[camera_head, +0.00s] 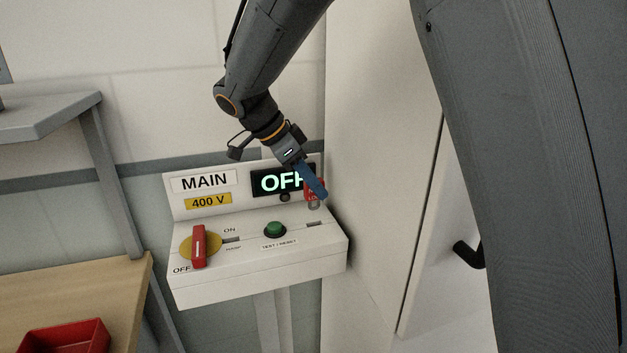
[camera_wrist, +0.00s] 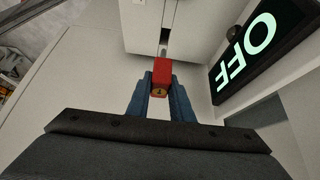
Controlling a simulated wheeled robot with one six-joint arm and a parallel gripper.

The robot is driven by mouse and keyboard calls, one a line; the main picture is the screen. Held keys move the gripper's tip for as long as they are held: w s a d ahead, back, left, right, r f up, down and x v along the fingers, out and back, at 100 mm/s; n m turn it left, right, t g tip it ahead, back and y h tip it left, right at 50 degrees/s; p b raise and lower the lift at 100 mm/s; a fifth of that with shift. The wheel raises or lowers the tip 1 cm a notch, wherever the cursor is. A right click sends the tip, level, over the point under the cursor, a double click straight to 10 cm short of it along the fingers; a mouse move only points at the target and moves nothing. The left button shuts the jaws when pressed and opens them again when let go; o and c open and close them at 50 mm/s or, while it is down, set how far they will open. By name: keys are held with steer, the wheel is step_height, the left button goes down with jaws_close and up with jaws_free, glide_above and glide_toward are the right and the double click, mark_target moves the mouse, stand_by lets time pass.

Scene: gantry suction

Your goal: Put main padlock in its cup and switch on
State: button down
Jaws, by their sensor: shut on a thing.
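My gripper (camera_head: 316,184) is shut on a red padlock (camera_head: 314,186), above the right end of the white MAIN switch box (camera_head: 262,281). In the wrist view the padlock (camera_wrist: 161,76) sits between the blue fingers (camera_wrist: 160,90), its keyhole face toward me and its grey shackle pointing away. In the head view the shackle points down, over a small dark slot; contact cannot be told. The red switch handle (camera_head: 199,246) stands roughly upright on a yellow disc, near the OFF label. The lit display (camera_head: 275,182) reads OFF, partly hidden by my gripper. I cannot make out a cup.
A green TEST / RESET button (camera_head: 275,229) is in the middle of the box. A red tray (camera_head: 62,338) lies on a wooden bench (camera_head: 125,285) at lower left. A grey shelf (camera_head: 50,113) is at left. A white cabinet (camera_head: 375,150) stands close right of the box.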

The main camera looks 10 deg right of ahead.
mark_target(314, 210)
steer(key=shift+f+b, duration=0.65)
steer(key=shift+f, duration=0.65)
steer(key=shift+f+b, duration=1.75)
steer(key=shift+f, duration=0.5)
stand_by(1.0)
steer(key=c, duration=1.5)
jaws_free()
steer(key=shift+r, duration=0.1)
steer(key=shift+b+v, duration=0.75)
steer(key=shift+v, duration=3.1)
steer(key=shift+c, duration=0.3)
